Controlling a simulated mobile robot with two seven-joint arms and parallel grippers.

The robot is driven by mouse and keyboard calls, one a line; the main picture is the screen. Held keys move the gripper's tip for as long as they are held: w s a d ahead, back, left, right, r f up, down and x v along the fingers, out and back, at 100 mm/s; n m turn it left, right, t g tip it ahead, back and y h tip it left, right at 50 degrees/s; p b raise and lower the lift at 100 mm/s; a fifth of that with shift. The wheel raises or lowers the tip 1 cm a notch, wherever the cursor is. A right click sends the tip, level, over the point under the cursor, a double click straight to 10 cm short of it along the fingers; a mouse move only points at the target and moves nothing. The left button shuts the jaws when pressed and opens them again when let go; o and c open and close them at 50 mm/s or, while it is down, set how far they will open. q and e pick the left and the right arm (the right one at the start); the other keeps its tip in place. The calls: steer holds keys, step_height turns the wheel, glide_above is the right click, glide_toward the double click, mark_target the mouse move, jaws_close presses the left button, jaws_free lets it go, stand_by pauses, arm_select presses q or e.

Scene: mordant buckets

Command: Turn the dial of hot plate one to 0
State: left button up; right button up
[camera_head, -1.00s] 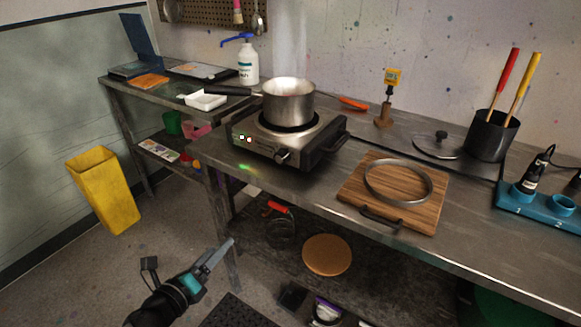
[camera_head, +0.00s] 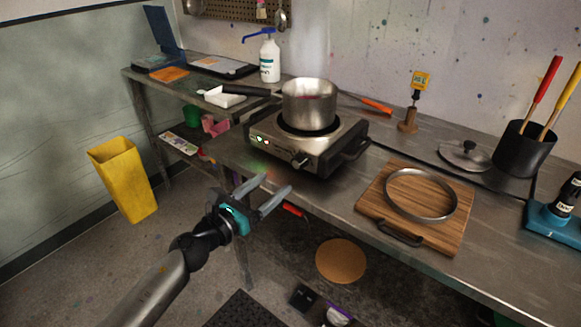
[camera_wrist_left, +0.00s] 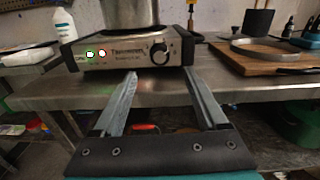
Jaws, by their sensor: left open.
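A hot plate (camera_head: 278,139) with a steel body stands on the metal bench, with a steel pot (camera_head: 309,103) on its burner. Its dial (camera_head: 300,160) is a dark round knob at the right of the front panel; the dial (camera_wrist_left: 159,53) also shows in the left wrist view. Small green and red lights glow on the left of the panel. I cannot read the dial's setting. My left gripper (camera_head: 279,184) is open and empty, in front of and below the hot plate, apart from the dial. In the left wrist view its fingers (camera_wrist_left: 161,76) point toward the panel. My right gripper is out of view.
A wooden board (camera_head: 441,235) with a metal ring (camera_head: 453,204) lies right of the hot plate. A white bottle (camera_head: 270,62) and a white tray (camera_head: 222,98) stand behind left. The bench's front edge lies close to my left gripper. A yellow bin (camera_head: 124,180) stands on the floor.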

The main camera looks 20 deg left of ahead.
mark_target(296, 164)
arm_select(q)
steer(key=shift+x, duration=3.95)
steer(key=shift+c, duration=0.2)
jaws_close()
